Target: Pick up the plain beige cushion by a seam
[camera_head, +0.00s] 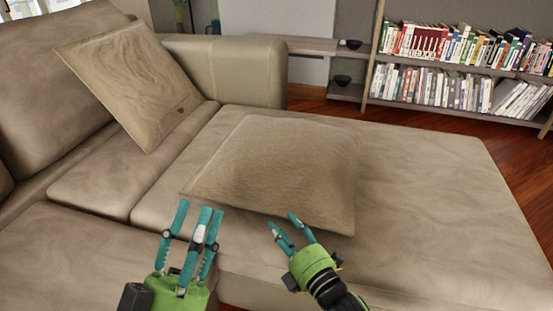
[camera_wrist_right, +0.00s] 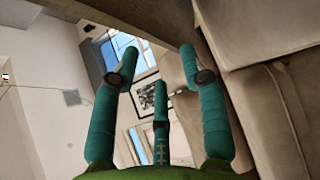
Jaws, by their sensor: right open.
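The plain beige cushion (camera_head: 278,168) lies flat on the sofa's long seat in the head view, with its near seam toward me. My left gripper (camera_head: 200,212) is in front of the cushion's near left corner, with its fingers apart and nothing between them. My right gripper (camera_head: 283,224) is just below the middle of the cushion's near edge. Its fingers are spread and empty; I cannot tell whether they touch the seam. In the right wrist view the open gripper (camera_wrist_right: 157,52) shows three teal fingers, and I cannot make out the cushion for certain.
A second beige cushion (camera_head: 130,85) with a small dark mark leans on the sofa back. The sofa seat (camera_head: 430,190) is clear right of the plain cushion. A bookshelf (camera_head: 455,78) stands behind. The right wrist view shows a framed picture (camera_wrist_right: 150,95) and beige upholstery (camera_wrist_right: 265,100).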

